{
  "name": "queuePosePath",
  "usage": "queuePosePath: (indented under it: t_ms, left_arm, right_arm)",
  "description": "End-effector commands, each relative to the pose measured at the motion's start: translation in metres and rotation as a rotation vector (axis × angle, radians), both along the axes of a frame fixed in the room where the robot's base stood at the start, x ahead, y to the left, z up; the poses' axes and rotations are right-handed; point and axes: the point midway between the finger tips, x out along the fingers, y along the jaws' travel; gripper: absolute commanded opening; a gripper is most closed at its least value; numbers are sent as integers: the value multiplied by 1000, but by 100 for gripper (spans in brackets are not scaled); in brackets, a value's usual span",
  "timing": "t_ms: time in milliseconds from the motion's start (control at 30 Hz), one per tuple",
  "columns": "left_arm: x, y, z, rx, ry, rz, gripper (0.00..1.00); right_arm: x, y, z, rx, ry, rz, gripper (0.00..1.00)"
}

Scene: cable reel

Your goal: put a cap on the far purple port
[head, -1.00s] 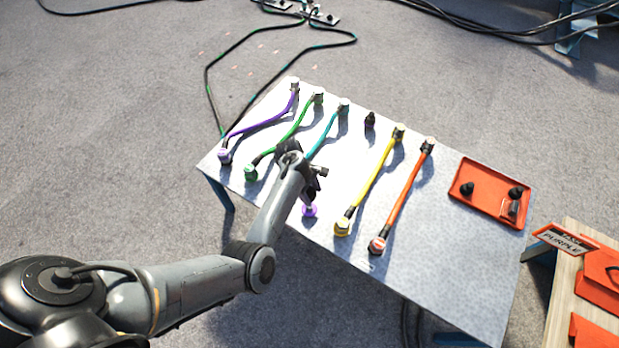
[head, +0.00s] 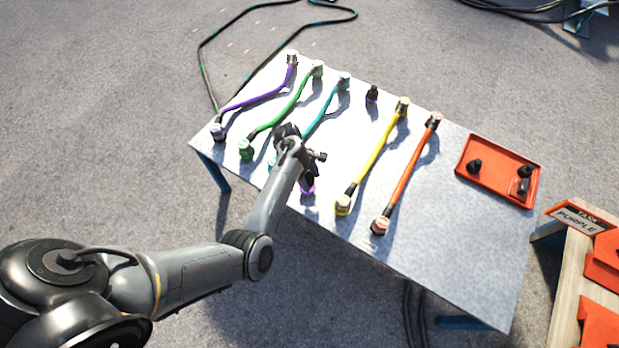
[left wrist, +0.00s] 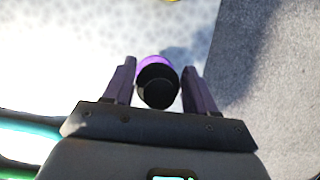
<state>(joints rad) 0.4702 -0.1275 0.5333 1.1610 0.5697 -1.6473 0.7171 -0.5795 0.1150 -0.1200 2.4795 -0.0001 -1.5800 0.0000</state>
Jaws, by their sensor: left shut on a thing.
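The far purple port (head: 371,97) stands in the back row between the cyan and yellow cables, and a dark cap-like top shows on it. The near purple port (head: 307,190) is at the table's front edge. My left gripper (head: 310,177) is just above this near port. In the left wrist view, my left gripper (left wrist: 158,92) is shut on a black cap (left wrist: 158,88). The near port's purple rim (left wrist: 150,64) shows right behind the cap; I cannot tell whether the cap is seated. My right gripper is not in view.
Purple (head: 250,101), green (head: 284,116), cyan (head: 322,118), yellow (head: 375,155) and orange (head: 408,177) cables cross the table. An orange tray (head: 500,182) holds several black pieces at right. A sign reading PURPLE (head: 578,220) stands on a wooden stand.

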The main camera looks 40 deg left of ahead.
Motion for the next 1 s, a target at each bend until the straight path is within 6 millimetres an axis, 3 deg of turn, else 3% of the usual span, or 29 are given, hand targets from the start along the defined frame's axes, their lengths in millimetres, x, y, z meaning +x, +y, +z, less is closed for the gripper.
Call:
queuePosePath:
  t_ms: [33,300,1000]
  left_arm:
    - [0,0,-10,1,0,0,20]
    - [1,0,-24,-1,-1,0,20]
    - [0,0,-26,-1,-1,0,20]
  right_arm:
    - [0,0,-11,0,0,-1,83]
    - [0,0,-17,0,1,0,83]
    - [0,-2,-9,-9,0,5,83]
